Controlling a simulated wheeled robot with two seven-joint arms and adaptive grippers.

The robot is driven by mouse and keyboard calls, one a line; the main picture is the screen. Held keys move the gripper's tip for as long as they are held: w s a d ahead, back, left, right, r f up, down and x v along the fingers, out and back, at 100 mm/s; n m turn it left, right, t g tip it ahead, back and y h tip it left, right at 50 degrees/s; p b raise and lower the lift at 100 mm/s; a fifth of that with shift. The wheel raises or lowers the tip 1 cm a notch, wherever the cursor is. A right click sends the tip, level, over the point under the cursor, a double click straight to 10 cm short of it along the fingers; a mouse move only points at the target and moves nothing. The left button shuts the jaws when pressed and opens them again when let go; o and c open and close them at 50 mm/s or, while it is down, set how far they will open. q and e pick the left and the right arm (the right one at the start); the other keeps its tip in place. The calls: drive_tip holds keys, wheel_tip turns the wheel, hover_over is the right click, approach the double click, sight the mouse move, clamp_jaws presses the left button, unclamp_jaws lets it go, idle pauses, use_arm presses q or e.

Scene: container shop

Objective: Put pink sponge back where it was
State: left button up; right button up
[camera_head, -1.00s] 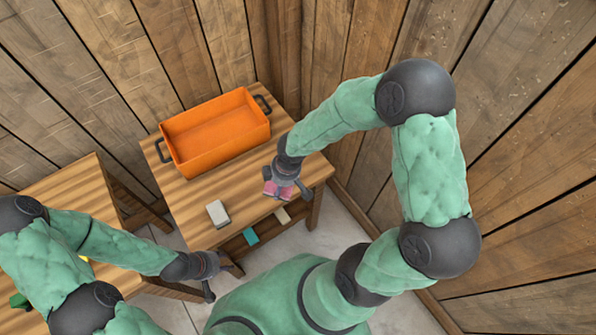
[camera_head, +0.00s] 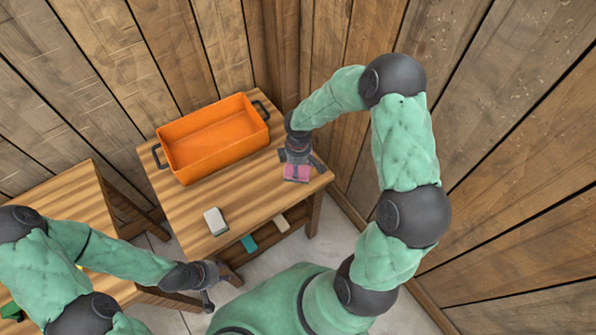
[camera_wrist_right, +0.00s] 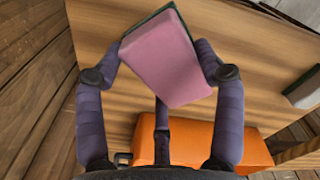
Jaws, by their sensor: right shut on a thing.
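The pink sponge (camera_head: 296,173) is at the right part of the wooden table top. In the right wrist view the pink sponge (camera_wrist_right: 165,57) shows a dark green layer along its far edge and sits between the fingers. My right gripper (camera_head: 297,163) is shut on it; in the wrist view the right gripper (camera_wrist_right: 160,66) has a finger on either side. I cannot tell whether the sponge touches the table. My left gripper (camera_head: 211,288) is empty below the table's front left corner; its fingertips look apart.
An orange tray (camera_head: 214,164) with dark handles stands at the back of the table (camera_head: 262,197). A grey-white block (camera_head: 215,221) lies at the front left. A teal piece (camera_head: 249,243) and a beige piece (camera_head: 281,223) are on the lower shelf. Wooden walls close off the back and right.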

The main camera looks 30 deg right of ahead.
drive_tip(key=shift+w+d+f, duration=0.25)
drive_tip(key=shift+w+f, duration=0.25)
drive_tip(key=shift+f, duration=0.15)
drive_tip(key=shift+w+d+f, duration=0.25)
drive_tip(key=shift+w+f, duration=0.2)
drive_tip(key=shift+f, duration=0.15)
wheel_tip(320, 180, down, 4)
drive_tip(key=shift+w+r+b, duration=0.15)
drive_tip(key=shift+r+b, duration=0.1)
drive_tip(key=shift+b, duration=0.45)
drive_tip(key=shift+r, duration=0.1)
drive_tip(key=o, duration=1)
drive_tip(key=shift+r, duration=0.1)
wheel_tip(320, 180, up, 12)
drive_tip(key=p, duration=0.3)
